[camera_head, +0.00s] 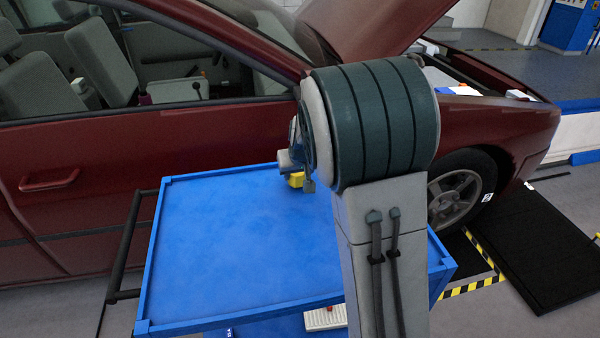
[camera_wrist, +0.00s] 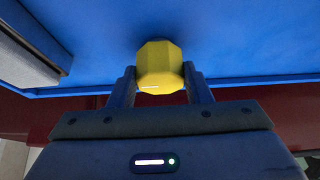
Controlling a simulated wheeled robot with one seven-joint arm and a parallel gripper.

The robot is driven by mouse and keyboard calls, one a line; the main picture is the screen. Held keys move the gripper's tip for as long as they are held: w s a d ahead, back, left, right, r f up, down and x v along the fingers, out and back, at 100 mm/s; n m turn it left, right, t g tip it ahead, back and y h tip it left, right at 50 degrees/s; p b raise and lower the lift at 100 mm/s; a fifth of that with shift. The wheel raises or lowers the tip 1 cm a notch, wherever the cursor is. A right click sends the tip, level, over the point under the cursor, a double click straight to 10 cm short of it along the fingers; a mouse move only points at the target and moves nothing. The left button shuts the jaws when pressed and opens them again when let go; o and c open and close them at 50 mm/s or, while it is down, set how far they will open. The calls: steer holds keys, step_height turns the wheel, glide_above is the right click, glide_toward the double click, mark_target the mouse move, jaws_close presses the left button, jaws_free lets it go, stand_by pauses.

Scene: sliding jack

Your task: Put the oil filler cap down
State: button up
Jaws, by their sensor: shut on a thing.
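The oil filler cap (camera_wrist: 160,62) is yellow and faceted. In the wrist view it sits between the two fingers of my gripper (camera_wrist: 160,85), which is shut on it. The blue top of the cart (camera_wrist: 250,40) lies right behind the cap, with a dark shadow by the cap's far side. I cannot tell for sure whether the cap touches the surface. In the head view the cap (camera_head: 296,180) shows as a small yellow patch over the cart top (camera_head: 220,250), near its far edge. My arm hides most of the gripper there.
A dark red car (camera_head: 120,150) with its hood raised stands right behind the cart. The cart has a raised rim and a black handle (camera_head: 125,250) on its left. Most of the visible cart top is bare. A black ramp plate (camera_head: 540,240) lies on the floor at right.

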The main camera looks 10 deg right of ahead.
steer(key=shift+f, duration=0.15)
steer(key=o, duration=1.3)
steer(key=shift+r, duration=0.4)
steer(key=p+v, duration=0.2)
steer(key=v, duration=0.8)
steer(key=s+g, duration=0.1)
steer(key=s, duration=0.7)
steer(key=s+f+g, duration=0.1)
steer(key=s, duration=0.8)
steer(key=s+f+g, duration=0.1)
steer(key=s, duration=0.7)
steer(key=shift+s+a+f+g, duration=0.2)
steer(key=shift+s+f+g, duration=0.05)
steer(key=shift+s+g, duration=0.15)
